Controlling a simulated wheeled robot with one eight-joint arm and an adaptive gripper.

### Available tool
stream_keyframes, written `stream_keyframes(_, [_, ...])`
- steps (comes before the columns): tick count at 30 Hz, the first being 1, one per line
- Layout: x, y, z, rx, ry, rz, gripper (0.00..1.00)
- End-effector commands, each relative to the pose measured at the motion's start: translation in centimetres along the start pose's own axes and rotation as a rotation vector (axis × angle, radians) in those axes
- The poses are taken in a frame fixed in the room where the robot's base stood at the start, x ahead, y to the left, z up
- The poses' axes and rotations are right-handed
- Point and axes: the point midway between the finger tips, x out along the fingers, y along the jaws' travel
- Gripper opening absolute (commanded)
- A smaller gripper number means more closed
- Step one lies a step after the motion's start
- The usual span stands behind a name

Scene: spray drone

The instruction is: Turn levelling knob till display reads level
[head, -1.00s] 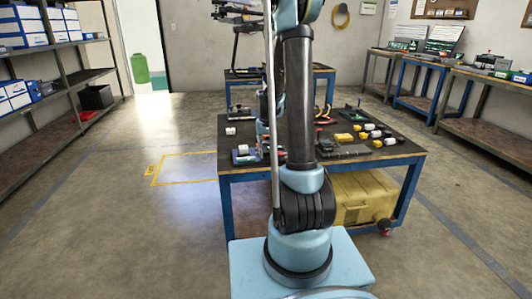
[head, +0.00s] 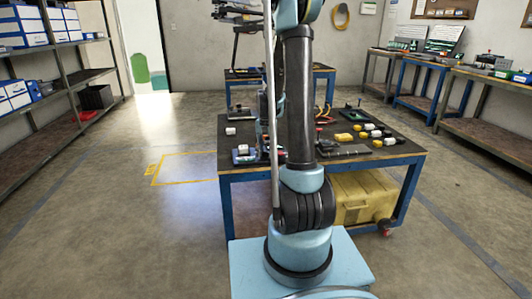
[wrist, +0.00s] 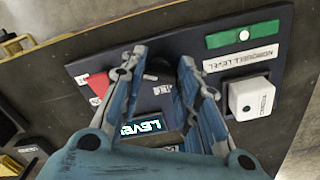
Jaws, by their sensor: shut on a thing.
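In the wrist view, a dark panel (wrist: 285,25) fills the middle of the picture. A small lit display (wrist: 142,127) on it shows pale letters beginning "LEVE"; the rest is covered by a finger. My gripper (wrist: 161,62) reaches over the panel, one finger on each side of a dark knob (wrist: 160,82), shut on it. The knob is mostly hidden between the fingers and its angle cannot be told. In the head view my arm hides the gripper and knob.
In the head view, the workbench (head: 400,150) also carries several white and yellow blocks (head: 365,132). A yellow case (head: 362,197) lies beneath it.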

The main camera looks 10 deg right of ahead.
Motion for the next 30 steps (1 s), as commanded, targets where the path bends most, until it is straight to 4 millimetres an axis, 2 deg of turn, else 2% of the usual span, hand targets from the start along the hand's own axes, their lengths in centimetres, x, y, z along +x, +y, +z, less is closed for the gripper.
stream_keyframes(19, [0.00, 0.07, -0.09, 0.059, 0.002, 0.001, 0.06])
stream_keyframes(20, [0.00, 0.06, -0.09, 0.059, 0.002, 0.001, 0.37])
stream_keyframes(21, [0.00, 0.06, -0.08, 0.059, 0.002, 0.001, 0.46])
stream_keyframes(22, [0.00, 0.06, -0.08, 0.059, 0.002, 0.001, 0.50])
stream_keyframes(30, [0.00, 0.02, -0.03, 0.058, 0.001, 0.000, 0.50])
